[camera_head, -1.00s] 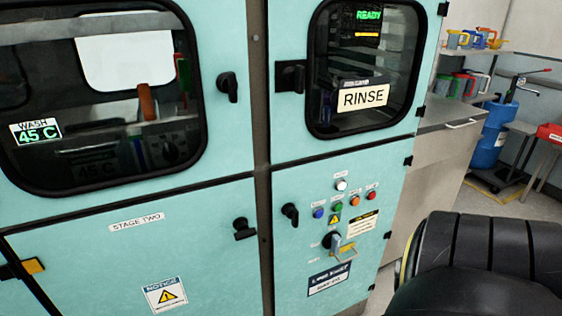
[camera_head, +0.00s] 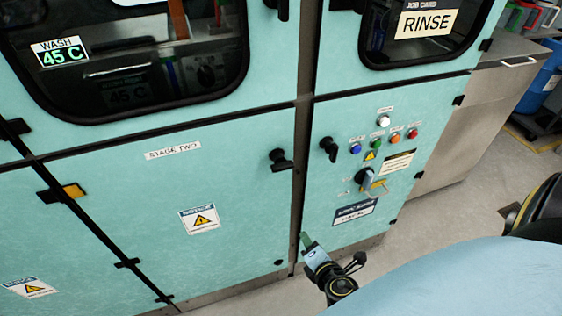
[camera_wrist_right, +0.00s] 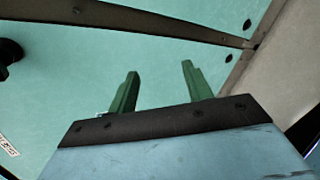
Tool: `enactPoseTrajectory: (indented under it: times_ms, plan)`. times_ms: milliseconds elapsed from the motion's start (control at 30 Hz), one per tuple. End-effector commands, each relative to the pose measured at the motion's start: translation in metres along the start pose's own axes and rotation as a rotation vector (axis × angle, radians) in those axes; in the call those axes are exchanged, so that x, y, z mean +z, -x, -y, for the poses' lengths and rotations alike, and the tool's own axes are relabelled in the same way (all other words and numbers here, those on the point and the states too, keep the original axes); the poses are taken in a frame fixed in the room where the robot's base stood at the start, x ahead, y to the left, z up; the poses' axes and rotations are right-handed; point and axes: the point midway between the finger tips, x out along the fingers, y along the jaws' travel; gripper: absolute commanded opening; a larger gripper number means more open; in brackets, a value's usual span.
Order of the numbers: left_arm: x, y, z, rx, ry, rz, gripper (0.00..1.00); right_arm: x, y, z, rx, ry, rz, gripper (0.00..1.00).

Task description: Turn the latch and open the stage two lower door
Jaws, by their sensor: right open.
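The stage two lower door (camera_head: 130,205) is a teal panel labelled STAGE TWO, with a yellow-and-white notice sticker. It looks shut. Its black latch (camera_head: 281,160) sits near the door's upper right corner. My right gripper (camera_head: 305,240) is low in front of the panels, below the latch and near the seam right of the door. In the right wrist view its two green fingers (camera_wrist_right: 157,88) are spread, with nothing between them. A black knob at that view's left edge is only partly visible. My left gripper is not in view.
Right of the seam, a teal panel (camera_head: 335,225) carries another black latch (camera_head: 329,148), several coloured buttons and a switch with a tag (camera_head: 366,180). Windowed wash and rinse doors are above. Grey floor (camera_head: 420,240) is clear at the right.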

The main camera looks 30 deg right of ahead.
Motion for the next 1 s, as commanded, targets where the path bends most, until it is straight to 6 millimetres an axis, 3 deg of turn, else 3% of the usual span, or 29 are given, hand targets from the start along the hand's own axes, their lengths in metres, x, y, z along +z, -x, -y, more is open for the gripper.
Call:
enactPoseTrajectory:
  times_ms: [33, 100, 200, 300, 433, 567, 1000]
  plan:
    - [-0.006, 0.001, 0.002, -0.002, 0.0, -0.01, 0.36, 0.01, 0.011, -0.038, 0.099, 0.073, 0.033, 0.5]
    - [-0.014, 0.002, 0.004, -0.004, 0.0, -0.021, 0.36, 0.022, 0.026, -0.082, 0.214, 0.158, 0.087, 0.5]
    - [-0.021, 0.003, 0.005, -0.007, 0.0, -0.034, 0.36, 0.035, 0.049, -0.127, 0.335, 0.24, 0.158, 0.5]
    - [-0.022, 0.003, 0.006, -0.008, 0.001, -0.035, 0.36, 0.044, 0.065, -0.154, 0.409, 0.283, 0.207, 0.5]
    - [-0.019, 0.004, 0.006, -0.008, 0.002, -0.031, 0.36, 0.049, 0.071, -0.17, 0.446, 0.304, 0.235, 0.5]
    - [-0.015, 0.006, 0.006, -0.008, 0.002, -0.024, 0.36, 0.052, 0.058, -0.178, 0.449, 0.306, 0.239, 0.5]
    - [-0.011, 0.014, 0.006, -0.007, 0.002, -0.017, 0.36, 0.065, -0.02, -0.217, 0.447, 0.304, 0.236, 0.5]
